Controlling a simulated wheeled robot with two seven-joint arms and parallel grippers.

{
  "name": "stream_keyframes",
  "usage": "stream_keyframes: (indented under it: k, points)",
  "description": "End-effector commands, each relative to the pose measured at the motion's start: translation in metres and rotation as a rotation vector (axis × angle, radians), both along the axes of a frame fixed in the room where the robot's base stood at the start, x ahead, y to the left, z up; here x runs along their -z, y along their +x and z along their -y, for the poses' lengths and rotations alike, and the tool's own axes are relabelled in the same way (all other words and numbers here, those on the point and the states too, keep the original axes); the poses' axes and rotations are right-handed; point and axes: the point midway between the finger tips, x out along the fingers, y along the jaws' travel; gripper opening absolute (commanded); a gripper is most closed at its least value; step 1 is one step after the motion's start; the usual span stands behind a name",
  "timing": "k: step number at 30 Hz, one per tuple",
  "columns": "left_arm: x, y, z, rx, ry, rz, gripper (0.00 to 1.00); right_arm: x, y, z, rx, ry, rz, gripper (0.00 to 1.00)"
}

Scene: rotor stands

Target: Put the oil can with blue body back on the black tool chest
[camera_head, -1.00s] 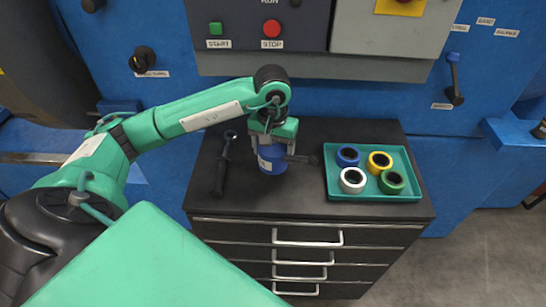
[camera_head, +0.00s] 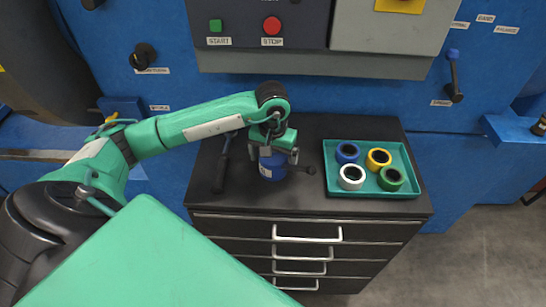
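The oil can with blue body (camera_head: 271,170) stands upright on the black tool chest (camera_head: 330,207), left of the teal tray. Its dark spout points right. My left gripper (camera_head: 273,156) is right over the can, pointing down. Its fingers look spread on either side of the can's upper part, which the gripper partly hides. Whether a finger still touches the can is hard to see. My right gripper is not in view.
A teal tray (camera_head: 333,187) with several tape rolls sits on the chest's right side. A dark-handled tool (camera_head: 221,172) lies left of the can. A blue machine (camera_head: 300,98) with a control panel rises behind. The chest's front edge is bare.

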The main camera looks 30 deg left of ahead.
Motion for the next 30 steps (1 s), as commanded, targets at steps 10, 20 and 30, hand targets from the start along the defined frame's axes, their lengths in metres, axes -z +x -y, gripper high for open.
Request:
stream_keyframes:
  k: [10, 20, 30]
  points:
    - [-0.005, 0.0, 0.0, 0.0, 0.0, 0.0, 0.93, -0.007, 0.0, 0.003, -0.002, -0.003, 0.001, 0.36]
    - [-0.053, 0.001, 0.0, 0.001, 0.001, 0.006, 0.93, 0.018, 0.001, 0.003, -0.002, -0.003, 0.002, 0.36]
    - [-0.107, 0.0, 0.001, -0.001, -0.001, 0.004, 0.93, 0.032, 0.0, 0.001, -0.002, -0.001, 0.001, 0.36]
